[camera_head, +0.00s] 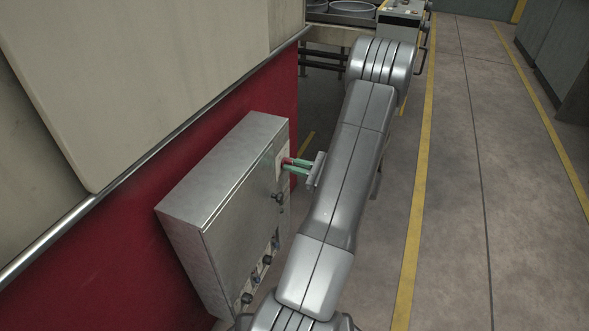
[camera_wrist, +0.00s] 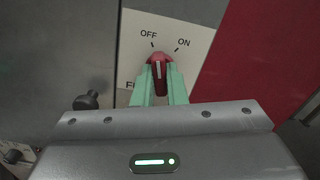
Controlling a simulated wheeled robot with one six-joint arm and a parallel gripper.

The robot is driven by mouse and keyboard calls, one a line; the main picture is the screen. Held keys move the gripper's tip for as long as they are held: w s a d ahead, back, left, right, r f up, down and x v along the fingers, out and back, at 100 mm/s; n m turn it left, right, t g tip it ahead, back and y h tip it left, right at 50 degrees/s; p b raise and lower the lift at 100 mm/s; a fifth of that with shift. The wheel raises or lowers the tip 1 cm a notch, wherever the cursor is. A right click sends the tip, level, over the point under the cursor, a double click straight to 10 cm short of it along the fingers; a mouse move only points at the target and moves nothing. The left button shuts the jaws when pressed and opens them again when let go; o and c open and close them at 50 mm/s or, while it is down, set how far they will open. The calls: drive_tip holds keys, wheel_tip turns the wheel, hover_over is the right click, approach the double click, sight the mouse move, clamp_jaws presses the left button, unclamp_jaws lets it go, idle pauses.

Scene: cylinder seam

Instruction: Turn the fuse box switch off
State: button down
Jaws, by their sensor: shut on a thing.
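The fuse box (camera_head: 215,195) is a grey metal cabinet on the red lower wall. Its red switch knob (camera_head: 287,160) sticks out from the upper part of the front. In the wrist view the red knob (camera_wrist: 160,62) sits on a white plate (camera_wrist: 195,62) marked OFF on the left and ON on the right. The white line on the knob points nearly straight up, a little nearer the OFF tick. My gripper (camera_wrist: 160,80) has its green fingers shut on the knob, one on each side. The fingers also show in the head view (camera_head: 292,165), reaching in from the right.
A black latch knob (camera_wrist: 88,100) is left of the switch on the box front. Several dark knobs (camera_head: 266,259) line the lower front. A bench with a control panel (camera_head: 402,20) stands at the back. Open floor (camera_head: 480,180) lies on the right.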

drive_tip(key=shift+f+n+b, duration=0.1)
drive_tip(key=shift+n+b, duration=0.4)
drive_tip(key=shift+n, duration=0.7)
drive_tip(key=c, duration=1.5)
unclamp_jaws()
drive_tip(key=shift+o, duration=0.2)
drive_tip(key=shift+d, duration=0.1)
drive_tip(key=p+v, duration=0.3)
drive_tip(key=v, duration=1)
drive_tip(key=shift+d, duration=0.35)
